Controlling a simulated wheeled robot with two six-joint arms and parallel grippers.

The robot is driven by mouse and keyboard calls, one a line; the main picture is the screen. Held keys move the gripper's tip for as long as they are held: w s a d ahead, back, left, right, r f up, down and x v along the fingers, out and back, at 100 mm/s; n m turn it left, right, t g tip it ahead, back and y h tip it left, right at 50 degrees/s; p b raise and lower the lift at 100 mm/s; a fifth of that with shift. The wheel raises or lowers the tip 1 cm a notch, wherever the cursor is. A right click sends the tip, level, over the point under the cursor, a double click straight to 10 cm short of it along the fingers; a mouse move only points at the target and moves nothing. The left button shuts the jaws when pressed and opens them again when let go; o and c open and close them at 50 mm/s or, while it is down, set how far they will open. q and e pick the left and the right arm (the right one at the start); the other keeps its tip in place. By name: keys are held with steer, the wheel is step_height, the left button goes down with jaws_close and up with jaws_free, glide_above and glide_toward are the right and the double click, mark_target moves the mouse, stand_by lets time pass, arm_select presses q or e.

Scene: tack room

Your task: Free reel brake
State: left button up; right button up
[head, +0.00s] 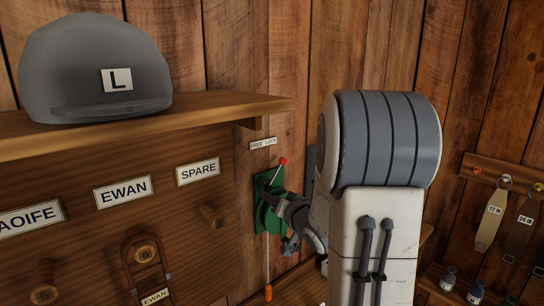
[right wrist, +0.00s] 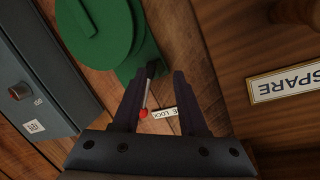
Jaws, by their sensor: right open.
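The green reel (head: 268,218) is mounted on the plank wall, left of my right arm in the head view. Its thin brake lever with a red knob (head: 283,161) leans up and right, towards the LOCK side of the FREE LOCK label (head: 263,144). My right gripper (head: 274,216) is in front of the reel and hides part of it. In the right wrist view the open gripper (right wrist: 158,74) has the lever's red knob (right wrist: 144,113) between its fingers, nearer the left one. The green reel (right wrist: 108,30) lies beyond the fingertips. My left gripper is out of view.
A shelf (head: 150,118) with a grey helmet (head: 92,65) stands out at upper left. Name plates and wooden pegs (head: 213,215) are below it. A cord with an orange end (head: 268,292) hangs under the reel. A grey-blue box (right wrist: 35,95) is beside the reel.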

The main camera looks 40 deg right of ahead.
steer(key=m+t+p, duration=0.1)
steer(key=m+t, duration=0.1)
glide_toward(279, 169)
steer(key=shift+h, duration=0.4)
steer(key=w+p, duration=0.1)
steer(key=w, duration=0.2)
steer(key=w+d+p, duration=0.1)
steer(key=w+p, duration=0.1)
steer(key=w, duration=0.1)
steer(key=w+p, duration=0.1)
steer(key=w, duration=0.2)
steer(key=shift+w+d, duration=0.25)
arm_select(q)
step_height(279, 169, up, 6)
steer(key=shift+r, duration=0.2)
arm_select(e)
steer(key=shift+w+d+f, duration=0.1)
steer(key=shift+w+f, duration=0.05)
steer(key=shift+w, duration=0.25)
jaws_close()
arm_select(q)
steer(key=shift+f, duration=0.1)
